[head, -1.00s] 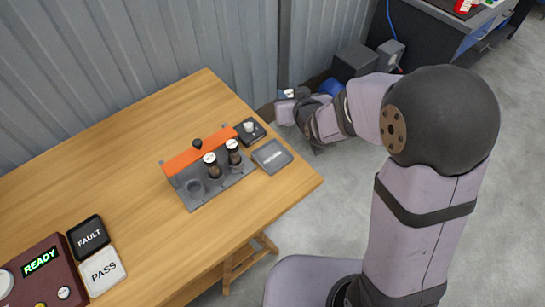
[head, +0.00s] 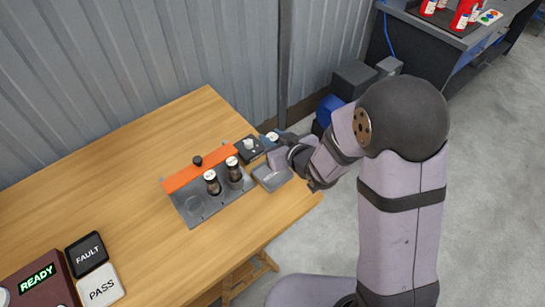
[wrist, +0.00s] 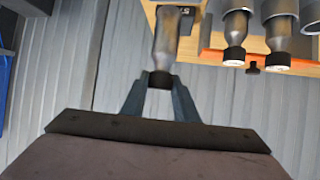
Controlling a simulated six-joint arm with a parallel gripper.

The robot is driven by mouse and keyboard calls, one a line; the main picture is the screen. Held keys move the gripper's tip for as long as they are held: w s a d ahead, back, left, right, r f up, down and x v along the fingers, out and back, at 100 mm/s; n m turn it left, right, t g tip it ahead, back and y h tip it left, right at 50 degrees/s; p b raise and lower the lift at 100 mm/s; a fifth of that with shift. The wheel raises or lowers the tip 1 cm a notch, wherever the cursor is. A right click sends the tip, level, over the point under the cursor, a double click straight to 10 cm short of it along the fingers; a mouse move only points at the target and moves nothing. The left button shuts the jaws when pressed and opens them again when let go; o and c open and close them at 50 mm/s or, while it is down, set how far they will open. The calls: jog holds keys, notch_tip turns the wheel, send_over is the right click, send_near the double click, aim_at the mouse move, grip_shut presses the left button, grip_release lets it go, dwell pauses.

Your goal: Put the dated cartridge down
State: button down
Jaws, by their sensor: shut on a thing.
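My gripper (head: 275,142) is at the table's right corner, beside the dark square pad and the grey tray. It is shut on a cartridge with a white top (head: 272,136). In the wrist view, the held cartridge (wrist: 165,38) has a glassy body and dark end, between the two fingers (wrist: 160,88). A grey rack (head: 205,207) with an orange back strip (head: 200,168) holds two similar cartridges, one in the middle (head: 212,184) and one to the right (head: 234,171). The rack's left socket looks empty. Any date on the held cartridge is not readable.
A grey tray (head: 271,180) with unreadable lettering lies right of the rack. Behind it is the dark pad with a white knob (head: 249,146). FAULT (head: 86,248) and PASS (head: 102,286) pads and a READY box (head: 38,278) are at left. Corrugated wall stands behind.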

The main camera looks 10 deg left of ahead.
jog(key=shift+f, duration=1.45)
jog(key=shift+f+p, duration=0.4)
jog(key=shift+f, duration=1.65)
jog(key=shift+f, duration=0.15)
jog(key=c, duration=1.4)
grip_release()
